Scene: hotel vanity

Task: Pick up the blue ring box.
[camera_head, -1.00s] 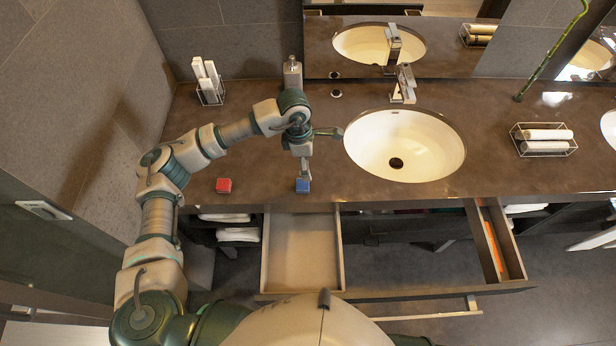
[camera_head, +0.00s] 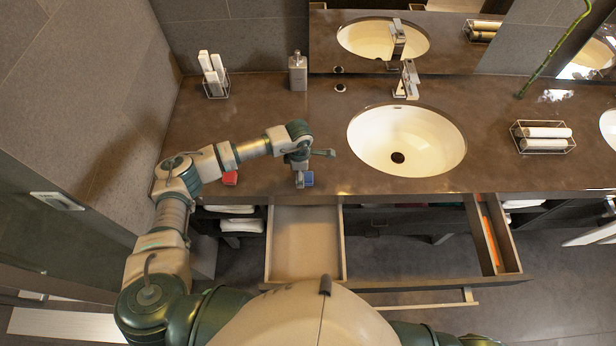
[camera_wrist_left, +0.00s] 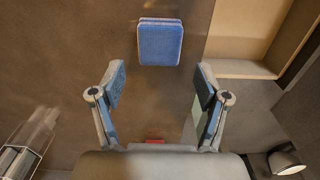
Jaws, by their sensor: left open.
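The blue ring box (camera_head: 308,179) sits on the brown counter near its front edge, left of the sink and behind the open drawer. In the left wrist view the blue ring box (camera_wrist_left: 160,43) lies beyond the fingertips, roughly centred between the two fingers. My left gripper (camera_head: 300,179) is beside and partly over the box in the head view. In the left wrist view my left gripper (camera_wrist_left: 160,82) is open, with nothing between its fingers. My right gripper is out of view.
A red box (camera_head: 230,178) lies left on the counter, partly behind my left arm. An open drawer (camera_head: 269,245) stands below the front edge. The sink (camera_head: 430,165), soap bottle (camera_head: 298,74) and towel racks (camera_head: 545,146) are farther off.

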